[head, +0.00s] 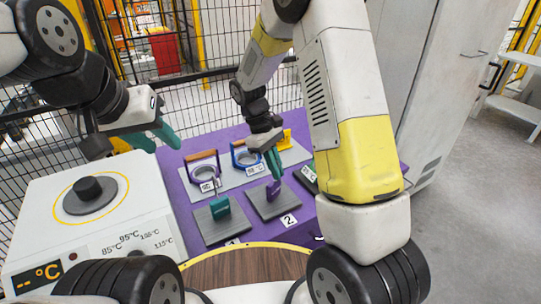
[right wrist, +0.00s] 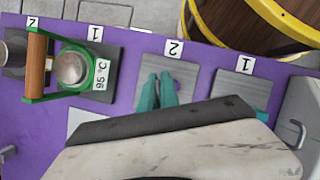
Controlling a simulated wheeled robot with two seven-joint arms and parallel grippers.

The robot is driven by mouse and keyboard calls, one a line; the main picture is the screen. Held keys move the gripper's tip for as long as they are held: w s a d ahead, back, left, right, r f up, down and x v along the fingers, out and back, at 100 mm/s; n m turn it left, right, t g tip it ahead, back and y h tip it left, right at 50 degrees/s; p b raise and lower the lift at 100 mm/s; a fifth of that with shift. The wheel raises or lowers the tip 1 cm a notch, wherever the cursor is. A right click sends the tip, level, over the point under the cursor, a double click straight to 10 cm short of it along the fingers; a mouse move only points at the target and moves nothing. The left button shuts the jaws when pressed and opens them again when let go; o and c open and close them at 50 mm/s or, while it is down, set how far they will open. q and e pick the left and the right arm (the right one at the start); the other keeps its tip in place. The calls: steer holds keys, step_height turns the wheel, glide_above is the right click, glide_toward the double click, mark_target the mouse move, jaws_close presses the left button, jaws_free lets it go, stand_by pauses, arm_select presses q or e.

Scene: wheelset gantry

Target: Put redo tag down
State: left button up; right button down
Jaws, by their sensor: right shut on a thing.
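My right gripper (head: 273,165) has teal fingers and points down over the grey plate marked 2 (head: 285,207). It is shut on a small purple tag (head: 273,190), which sits low at or just above that plate; I cannot tell whether it touches. A teal tag (head: 220,209) stands on the left grey plate (head: 213,228). My left gripper (head: 154,138) is open and empty, above the table's left back corner.
A green-framed piece (right wrist: 70,72) labelled 95 °C shows in the wrist view. A white heater box (head: 45,215) stands left; a wire fence runs behind.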

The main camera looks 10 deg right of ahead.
steer(key=shift+f, duration=0.1)
steer(key=c, duration=1.6)
jaws_free()
steer(key=v, duration=1.2)
steer(key=s+d+r+m+t+y, duration=0.2)
steer(key=s+r+m+t, duration=0.1)
steer(key=s, duration=0.3)
steer(key=s+d+r+m+t+y, duration=0.1)
steer(key=s+d+r+m+t, duration=0.1)
steer(key=s+r, duration=0.3)
steer(key=s+d+r+m+t+y, duration=0.2)
steer(key=s+d+r+m+t, duration=0.1)
steer(key=s, duration=0.5)
steer(key=shift+s+d+r+m+t+y, duration=0.3)
steer(key=shift+d+r+t, duration=0.1)
steer(key=shift+r+t, duration=0.25)
